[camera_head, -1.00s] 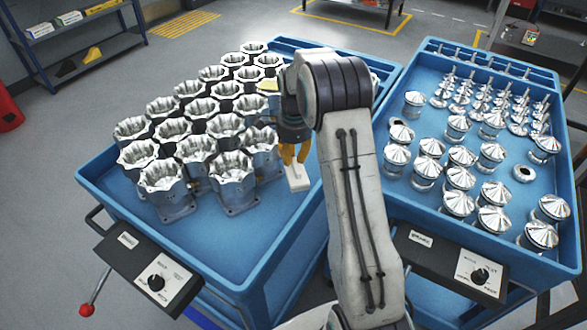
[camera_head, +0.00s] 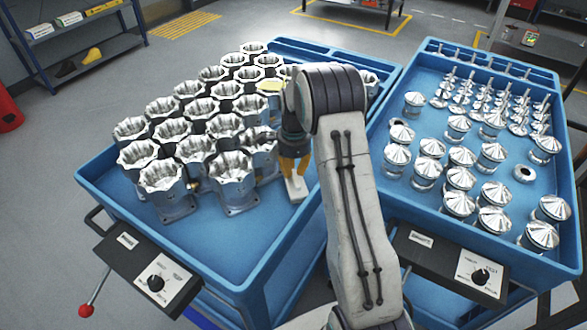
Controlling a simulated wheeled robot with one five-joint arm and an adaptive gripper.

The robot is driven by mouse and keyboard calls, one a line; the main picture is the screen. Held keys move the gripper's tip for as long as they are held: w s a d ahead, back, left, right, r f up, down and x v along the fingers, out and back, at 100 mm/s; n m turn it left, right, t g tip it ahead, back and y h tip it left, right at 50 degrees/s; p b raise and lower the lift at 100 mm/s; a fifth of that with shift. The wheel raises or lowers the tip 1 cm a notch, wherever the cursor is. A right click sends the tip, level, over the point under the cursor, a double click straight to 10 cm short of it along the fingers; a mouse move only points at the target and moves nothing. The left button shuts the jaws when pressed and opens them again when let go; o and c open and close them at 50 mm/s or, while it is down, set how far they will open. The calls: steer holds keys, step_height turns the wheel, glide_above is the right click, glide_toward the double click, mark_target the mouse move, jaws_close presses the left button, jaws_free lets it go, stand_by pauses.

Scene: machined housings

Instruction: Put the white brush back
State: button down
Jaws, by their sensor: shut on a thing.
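The white brush (camera_head: 296,187) is a small pale block at the right side of the left blue cart (camera_head: 262,222), beside the rows of housings. My gripper (camera_head: 294,172), with orange fingers, points down and is shut on the brush's upper part. The brush hangs or stands low near the cart floor; I cannot tell whether it touches. My arm hides part of the cart behind it.
Several machined housings (camera_head: 163,182) fill the left cart, close to my gripper's left. The right blue cart (camera_head: 405,190) holds several shiny metal parts (camera_head: 459,203). A yellow item (camera_head: 270,87) lies on the housings farther back. Bare cart floor shows in front.

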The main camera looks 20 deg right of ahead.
mark_target(294, 172)
steer(key=c, duration=1.3)
jaws_free()
steer(key=s+a+r+n, duration=0.2)
steer(key=s+r, duration=0.1)
steer(key=r, duration=0.6)
steer(key=s+a+r+n, duration=0.1)
steer(key=s+r+n, duration=0.15)
steer(key=r, duration=0.55)
steer(key=s+a+n+t, duration=0.1)
steer(key=s+a+n, duration=0.1)
steer(key=s+n, duration=0.3)
steer(key=s+a+r+n+t, duration=0.1)
steer(key=s+a+n, duration=0.2)
steer(key=s, duration=0.8)
steer(key=s+a+n+t+p, duration=0.1)
steer(key=s+a+n, duration=0.1)
steer(key=s+n, duration=0.5)
steer(key=shift+s+a+r+n, duration=0.2)
steer(key=shift+s, duration=0.25)
steer(key=shift+s+a+r+n, duration=0.15)
steer(key=shift+s+r, duration=0.05)
steer(key=shift+s, duration=0.2)
